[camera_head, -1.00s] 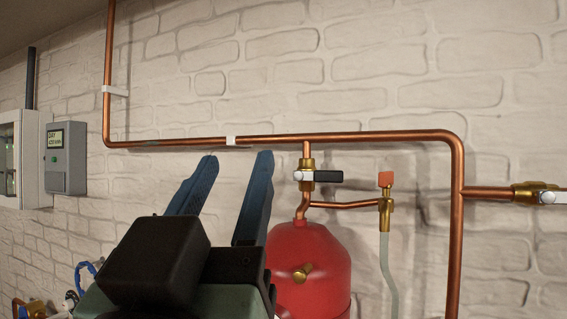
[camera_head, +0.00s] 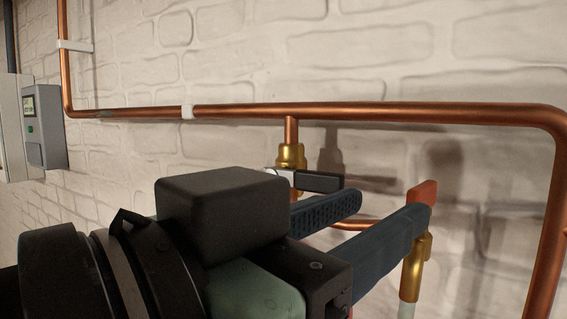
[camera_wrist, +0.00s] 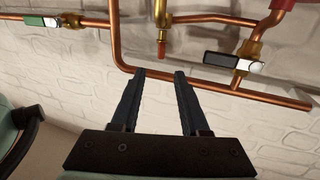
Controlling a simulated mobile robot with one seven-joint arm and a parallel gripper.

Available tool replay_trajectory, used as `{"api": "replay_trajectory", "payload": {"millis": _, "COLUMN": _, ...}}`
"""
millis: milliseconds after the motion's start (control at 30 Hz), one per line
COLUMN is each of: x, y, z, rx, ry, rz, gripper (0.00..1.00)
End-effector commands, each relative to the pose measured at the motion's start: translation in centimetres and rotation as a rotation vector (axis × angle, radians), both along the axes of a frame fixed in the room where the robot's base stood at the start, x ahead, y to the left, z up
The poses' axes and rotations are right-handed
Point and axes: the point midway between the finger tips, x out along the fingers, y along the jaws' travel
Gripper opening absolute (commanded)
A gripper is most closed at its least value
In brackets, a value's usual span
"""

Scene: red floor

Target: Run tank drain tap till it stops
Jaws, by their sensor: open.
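The drain tap has an orange-red handle (camera_head: 422,192) on a brass body (camera_head: 416,262), with a pale hose below it. In the head view my gripper (camera_head: 393,207) is open and empty, and its right finger overlaps the lower part of the handle. In the wrist view the orange handle (camera_wrist: 161,49) shows just past the fingertips of my gripper (camera_wrist: 160,74), in line with the gap between them. The handle looks clear of the fingers there. The red tank is hidden in the head view; a small piece of it (camera_wrist: 283,3) shows in the wrist view.
A copper pipe (camera_head: 390,114) runs along the brick wall above my gripper. A brass valve with a black lever (camera_head: 315,181) is close behind the left finger. A valve with a green lever (camera_wrist: 36,19) is farther along the pipe. A grey control box (camera_head: 43,128) hangs at left.

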Motion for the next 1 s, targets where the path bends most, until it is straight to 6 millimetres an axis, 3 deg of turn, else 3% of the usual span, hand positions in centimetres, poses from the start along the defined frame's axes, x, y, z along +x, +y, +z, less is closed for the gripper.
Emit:
{"api": "replay_trajectory", "payload": {"millis": 200, "x": 3.1, "y": -3.8, "z": 0.4, "rx": -0.002, "ry": 0.006, "rz": -0.006, "gripper": 0.45}}
{"api": "replay_trajectory", "payload": {"millis": 433, "x": 5.7, "y": -6.6, "z": 0.3, "rx": 0.0, "ry": 0.004, "rz": -0.003, "gripper": 0.45}}
{"api": "replay_trajectory", "payload": {"millis": 900, "x": 6.8, "y": -7.8, "z": 0.0, "rx": -0.001, "ry": -0.001, "rz": 0.001, "gripper": 0.45}}
{"api": "replay_trajectory", "payload": {"millis": 1000, "x": 6.8, "y": -7.8, "z": 0.1, "rx": -0.001, "ry": -0.001, "rz": 0.001, "gripper": 0.31}}
